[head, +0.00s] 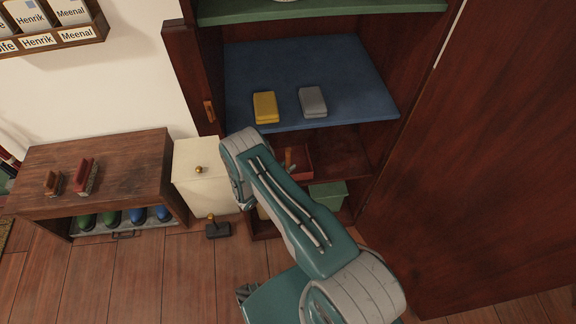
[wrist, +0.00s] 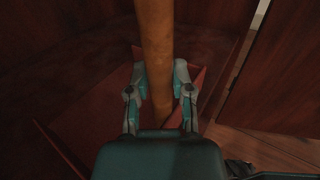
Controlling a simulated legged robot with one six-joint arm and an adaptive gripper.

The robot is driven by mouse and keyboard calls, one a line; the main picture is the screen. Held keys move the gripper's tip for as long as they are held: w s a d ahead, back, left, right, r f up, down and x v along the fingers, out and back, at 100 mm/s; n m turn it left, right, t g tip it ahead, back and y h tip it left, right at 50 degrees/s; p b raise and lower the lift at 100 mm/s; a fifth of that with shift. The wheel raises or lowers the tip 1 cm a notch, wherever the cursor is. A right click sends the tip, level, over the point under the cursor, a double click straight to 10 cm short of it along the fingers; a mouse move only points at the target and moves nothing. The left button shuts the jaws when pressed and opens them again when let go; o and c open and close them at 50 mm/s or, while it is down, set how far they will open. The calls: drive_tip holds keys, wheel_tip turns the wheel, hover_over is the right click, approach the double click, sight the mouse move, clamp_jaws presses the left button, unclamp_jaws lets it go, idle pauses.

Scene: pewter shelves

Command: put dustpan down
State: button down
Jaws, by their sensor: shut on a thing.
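The dustpan has a red pan (head: 304,170) and a wooden handle (wrist: 155,45). In the head view it is at the lower wooden shelf of the cabinet, below the blue shelf, partly hidden by my arm. In the wrist view my gripper (wrist: 160,80) is shut on the handle, one finger on each side. The red pan spreads below and beside the fingers. I cannot tell whether the pan touches the shelf board (head: 340,160). My gripper is hidden behind my arm in the head view.
A yellow block (head: 265,107) and a grey block (head: 312,101) lie on the blue shelf (head: 300,70). A green bin (head: 328,194) stands below. An open door (head: 490,150) is at the right. A white box (head: 205,178) and a wooden bench (head: 100,155) stand left.

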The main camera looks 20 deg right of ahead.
drive_tip(key=c, duration=0.5)
unclamp_jaws()
drive_tip(key=v, duration=1.2)
drive_tip(key=shift+a, duration=0.15)
